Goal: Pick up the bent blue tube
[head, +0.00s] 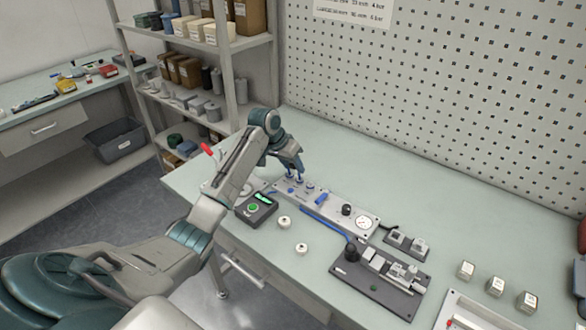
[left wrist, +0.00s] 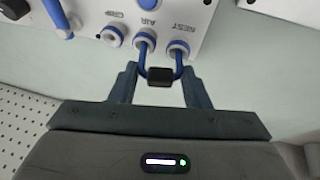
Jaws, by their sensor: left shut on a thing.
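The bent blue tube (left wrist: 142,62) is a U shape with a black block (left wrist: 159,76) at its middle. Its two ends meet the blue-ringed ports marked AIR and NEST on the pale panel (left wrist: 185,15). My left gripper (left wrist: 160,82) is shut on the bent tube, with one finger on each outer side. In the head view my left gripper (head: 296,174) is over the far left end of the panel (head: 331,208) on the bench. There the bent tube is too small and covered to make out clearly. My right gripper is not seen.
A longer blue tube (head: 325,222) runs along the panel's front. A pegboard wall (head: 430,100) stands behind. The bench behind the panel is clear.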

